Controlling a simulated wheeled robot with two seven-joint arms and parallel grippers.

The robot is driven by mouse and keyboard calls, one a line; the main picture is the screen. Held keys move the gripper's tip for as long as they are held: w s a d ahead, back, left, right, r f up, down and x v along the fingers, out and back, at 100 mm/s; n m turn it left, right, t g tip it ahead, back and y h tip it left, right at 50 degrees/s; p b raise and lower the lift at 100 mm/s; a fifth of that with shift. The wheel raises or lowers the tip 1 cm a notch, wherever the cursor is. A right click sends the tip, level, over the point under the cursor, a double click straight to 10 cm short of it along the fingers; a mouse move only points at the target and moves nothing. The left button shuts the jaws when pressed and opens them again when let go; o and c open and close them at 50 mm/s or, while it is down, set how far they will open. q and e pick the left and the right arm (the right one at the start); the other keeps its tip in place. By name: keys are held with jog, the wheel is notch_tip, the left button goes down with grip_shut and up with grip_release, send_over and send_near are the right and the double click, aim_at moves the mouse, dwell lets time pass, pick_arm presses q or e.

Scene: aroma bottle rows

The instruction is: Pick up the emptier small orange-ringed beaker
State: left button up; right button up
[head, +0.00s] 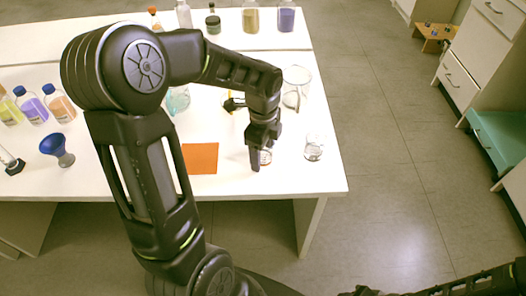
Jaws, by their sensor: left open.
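A small clear glass beaker (265,158) stands near the front of the white table, partly hidden by my left gripper (257,160). The gripper points down at it with its jaws open. I cannot tell whether a finger touches the glass. A second small clear beaker (313,148) stands upright to the right, apart from the gripper. The ring colours and fill levels of both are too small to tell surely.
A large glass beaker (296,88) stands behind them. An orange square (200,158) lies to the left. Coloured bottles (61,104) and a blue funnel-shaped item (57,149) are at far left. More bottles (286,17) stand on the back table. My left arm hides the middle.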

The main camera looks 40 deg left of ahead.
dwell(0.6)
pick_arm(q)
jog(key=c, duration=1.5)
jog(key=shift+r, duration=0.1)
notch_tip(320, 180, up, 10)
jog(key=shift+f, duration=0.1)
